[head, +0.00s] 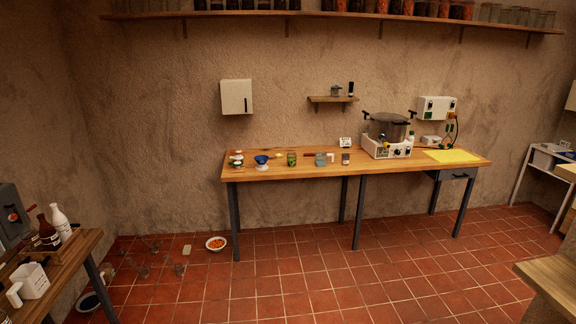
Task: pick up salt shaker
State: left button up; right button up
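A small grey container with a pale top (346,158) stands near the front edge of the long wooden table (270,168). It may be the salt shaker, but it is too small to tell. A narrow dark item with a light base (351,89) stands on the small wall shelf (333,99) and could also be a shaker. Neither of my grippers is in view, and nothing touches these items.
The long table also holds a blue funnel (261,160), a green jar (292,159) and a large pot (387,127) on a white cooker. Glass jars and a bowl of orange pieces (216,243) are on the tiled floor. A side table with bottles (60,222) is at left. Floor before the long table is clear.

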aim_at(346, 157)
jog(key=i, duration=3.3)
jog(key=z, duration=2.05)
jog(key=i, duration=4.25)
jog(key=u, duration=2.4)
jog(key=i, duration=0.4)
